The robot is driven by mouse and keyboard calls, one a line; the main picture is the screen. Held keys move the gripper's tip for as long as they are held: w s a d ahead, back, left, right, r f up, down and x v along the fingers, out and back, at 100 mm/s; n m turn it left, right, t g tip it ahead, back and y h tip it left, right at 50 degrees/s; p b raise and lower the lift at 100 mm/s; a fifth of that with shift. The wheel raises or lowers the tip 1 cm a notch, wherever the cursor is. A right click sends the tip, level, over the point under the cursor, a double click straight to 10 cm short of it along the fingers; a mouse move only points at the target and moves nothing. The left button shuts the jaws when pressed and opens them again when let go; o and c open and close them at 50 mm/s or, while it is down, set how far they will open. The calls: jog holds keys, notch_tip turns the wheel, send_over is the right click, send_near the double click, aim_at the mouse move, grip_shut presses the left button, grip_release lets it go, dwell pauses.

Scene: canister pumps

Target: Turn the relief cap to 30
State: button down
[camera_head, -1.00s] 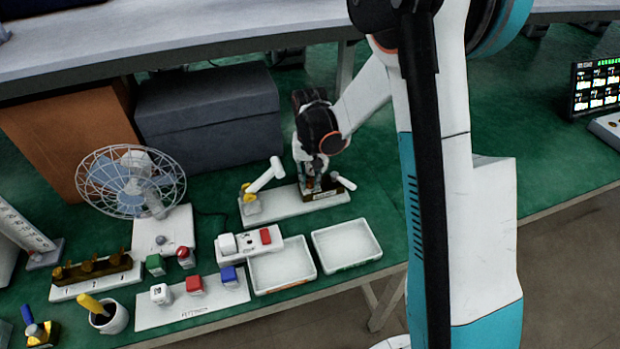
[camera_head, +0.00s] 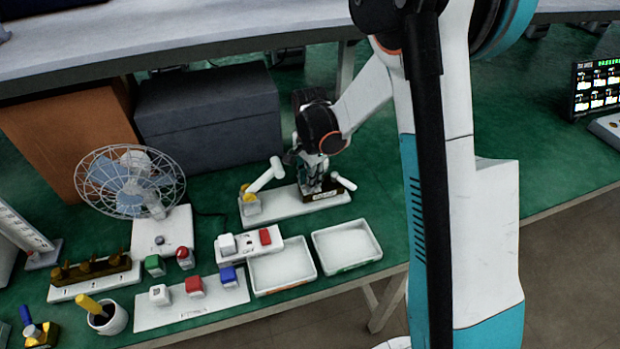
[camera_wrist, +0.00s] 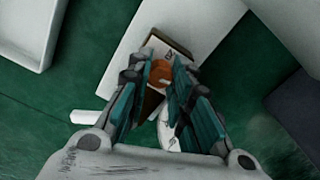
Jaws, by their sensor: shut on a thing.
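The relief cap looks to be the round orange part (camera_wrist: 160,73) between the fingers in the wrist view. It sits on a small dark brown block (camera_wrist: 181,48) with a pale label, whose scale I cannot read. The block is fixed on a white base plate (camera_head: 285,206) on the green table. My gripper (camera_wrist: 161,84) points down at the block and is shut on the cap, a teal-padded finger on each side. In the head view my gripper (camera_head: 314,183) hides the cap. The cap's setting cannot be read.
A white lever-like piece (camera_head: 267,175) with a yellow foot rises from the plate's left end. A short white handle (camera_head: 343,181) is close right of my gripper. Two white trays (camera_head: 377,257) lie in front. A grey box (camera_head: 208,150) and a fan (camera_head: 130,182) stand left.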

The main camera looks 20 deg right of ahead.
jog(key=shift+m, duration=0.9)
jog(key=c, duration=1.4)
grip_release()
jog(key=shift+r, duration=4.05)
